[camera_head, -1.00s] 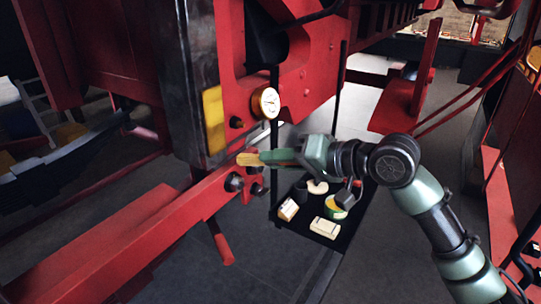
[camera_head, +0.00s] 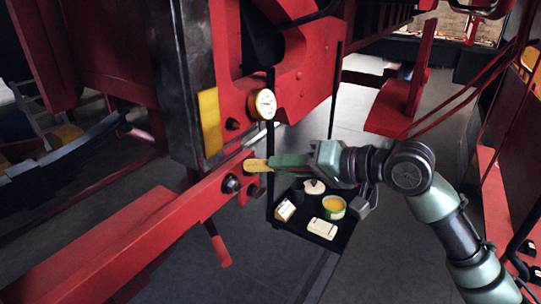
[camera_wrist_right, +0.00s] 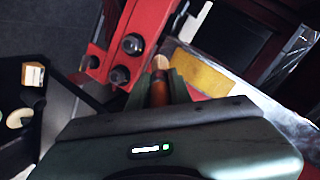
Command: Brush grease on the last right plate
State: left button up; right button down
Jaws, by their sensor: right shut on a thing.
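My right gripper (camera_head: 270,161) is shut on a brush (camera_head: 256,165) with a yellowish tip. The tip points left at the red beam, close to its dark bolts; I cannot tell whether it touches. In the right wrist view the brush (camera_wrist_right: 160,88) sits between the green fingers, its pale end beside the red metal and a yellow plate (camera_wrist_right: 198,72). In the head view a yellow plate (camera_head: 210,122) is upright on the dark post, above and left of the brush. I cannot tell which plate is the last right one. My left gripper is out of view.
A black tray (camera_head: 296,224) below the gripper holds a round tin with yellow contents (camera_head: 333,207), a pale box (camera_head: 285,210) and a white block (camera_head: 322,229). The red beam (camera_head: 150,229) runs toward the lower left.

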aim_at(262, 160)
dwell(0.4)
jog(key=shift+w+a+r+p, duration=0.2)
jog(key=shift+w+a+p, duration=0.3)
jog(key=shift+a+p, duration=0.1)
jog(key=w+a+p, duration=0.1)
jog(key=w+a, duration=0.1)
jog(key=a, duration=0.1)
jog(key=shift+w+a+f+p, duration=0.1)
jog(key=shift+a+p, duration=0.05)
jog(key=shift+p, duration=0.2)
jog(key=shift+w+a, duration=0.55)
jog(key=shift+a, duration=0.15)
jog(key=shift+w+a, duration=0.45)
jog(key=shift+a, duration=0.15)
